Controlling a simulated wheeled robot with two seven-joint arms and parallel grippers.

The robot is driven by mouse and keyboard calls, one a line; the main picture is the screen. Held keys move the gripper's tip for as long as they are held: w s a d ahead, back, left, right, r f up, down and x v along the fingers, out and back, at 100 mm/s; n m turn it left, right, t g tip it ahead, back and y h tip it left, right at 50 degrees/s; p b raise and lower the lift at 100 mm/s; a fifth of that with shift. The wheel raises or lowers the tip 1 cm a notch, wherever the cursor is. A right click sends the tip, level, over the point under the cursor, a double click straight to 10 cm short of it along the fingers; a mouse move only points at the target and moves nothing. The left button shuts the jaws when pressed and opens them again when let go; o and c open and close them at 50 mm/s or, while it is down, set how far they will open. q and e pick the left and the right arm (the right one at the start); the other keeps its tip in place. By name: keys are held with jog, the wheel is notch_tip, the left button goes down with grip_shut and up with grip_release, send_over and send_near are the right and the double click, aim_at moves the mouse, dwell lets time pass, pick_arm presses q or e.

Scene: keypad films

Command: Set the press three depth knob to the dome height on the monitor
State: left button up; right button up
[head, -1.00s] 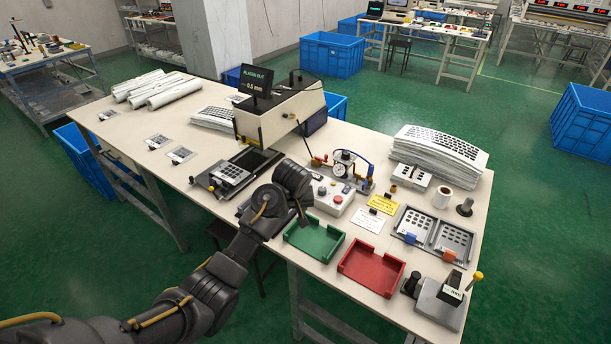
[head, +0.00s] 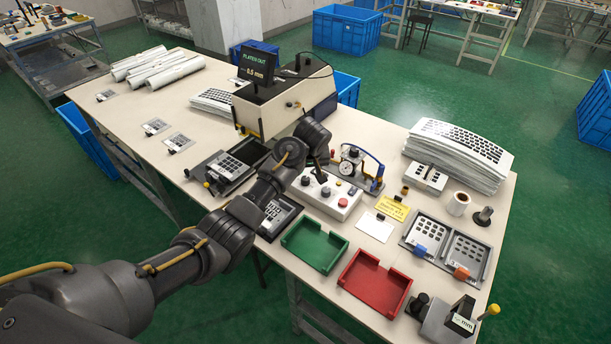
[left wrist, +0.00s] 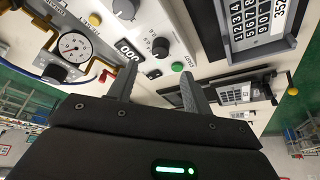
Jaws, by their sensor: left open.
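The press (head: 285,100) stands on the table with a dark monitor (head: 257,66) on top, which reads "PLATEN OUT" and what looks like 0.5 mm. A white control box (head: 328,196) with knobs and buttons sits in front of it. My left gripper (head: 322,172) hangs over the back of this box; its fingers are small and partly hidden in the head view. In the left wrist view, the open fingers (left wrist: 157,72) point at the panel, with a black knob (left wrist: 160,47) just beyond and between the tips, apparently untouched. I cannot tell which knob is press three's. My right gripper is out of view.
A dial gauge stand (head: 355,168) is close to the right of my gripper. A green tray (head: 314,246) and a red tray (head: 375,283) lie at the front edge. A stack of sheets (head: 455,155) stands at the back right.

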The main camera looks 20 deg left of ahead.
aim_at(306, 178)
pick_arm(q)
jog(key=x, duration=0.6)
jog(key=shift+w+a+f, duration=0.1)
jog(key=shift+w+f, duration=0.05)
jog(key=shift+f, duration=0.05)
jog(key=shift+w+a+f, duration=0.1)
jog(key=shift+w+f, duration=0.1)
jog(key=shift+f, duration=0.35)
jog(key=shift+w+f, duration=0.1)
jog(key=shift+f, duration=0.15)
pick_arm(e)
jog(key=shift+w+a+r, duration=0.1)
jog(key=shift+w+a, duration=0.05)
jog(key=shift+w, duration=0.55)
